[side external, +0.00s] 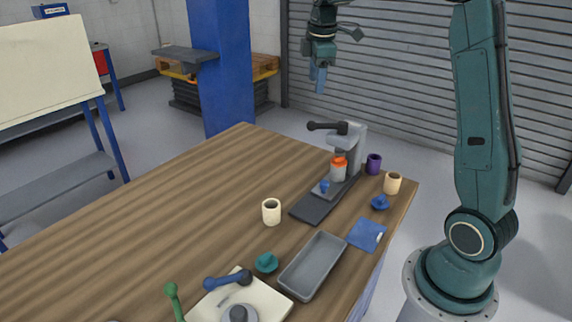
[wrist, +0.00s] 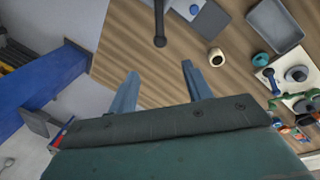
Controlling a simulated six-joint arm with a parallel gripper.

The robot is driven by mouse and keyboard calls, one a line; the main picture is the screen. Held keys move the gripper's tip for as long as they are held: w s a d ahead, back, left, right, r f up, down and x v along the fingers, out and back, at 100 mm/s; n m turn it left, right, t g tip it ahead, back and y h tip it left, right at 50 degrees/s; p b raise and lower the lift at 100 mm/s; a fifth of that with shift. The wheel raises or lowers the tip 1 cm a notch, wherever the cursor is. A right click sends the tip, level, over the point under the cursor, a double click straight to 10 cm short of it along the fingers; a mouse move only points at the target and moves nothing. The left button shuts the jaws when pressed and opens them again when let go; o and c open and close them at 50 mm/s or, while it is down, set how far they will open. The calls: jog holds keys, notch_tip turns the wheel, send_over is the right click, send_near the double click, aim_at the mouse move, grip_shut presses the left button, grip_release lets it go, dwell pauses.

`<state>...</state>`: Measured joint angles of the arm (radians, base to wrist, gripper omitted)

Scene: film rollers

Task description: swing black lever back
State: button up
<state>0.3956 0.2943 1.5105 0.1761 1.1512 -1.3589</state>
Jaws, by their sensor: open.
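The black lever (side external: 325,126) sticks out to the left from the top of a grey press-like stand (side external: 357,150) near the table's far corner. In the wrist view the lever (wrist: 159,24) points down the picture, its knobbed end above the gap between the fingers. My gripper (side external: 319,80) hangs above the lever, clearly apart from it, fingers pointing down. In the wrist view the gripper (wrist: 158,80) is open with nothing between its fingers.
A cream cup (side external: 271,211), a purple cup (side external: 374,163), a tan cup (side external: 392,182) and a grey tray (side external: 313,264) stand on the wooden table (side external: 170,212). A white base with a blue lever (side external: 228,279) is at the front. The table left of the press is clear.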

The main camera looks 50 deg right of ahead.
aim_at(327, 127)
jog(key=shift+f, duration=0.2)
jog(key=f, duration=0.4)
jog(key=w+d+f, duration=0.1)
jog(key=f, duration=0.8)
jog(key=shift+w+d+f, duration=0.1)
jog(key=shift+w+d, duration=0.3)
grip_shut()
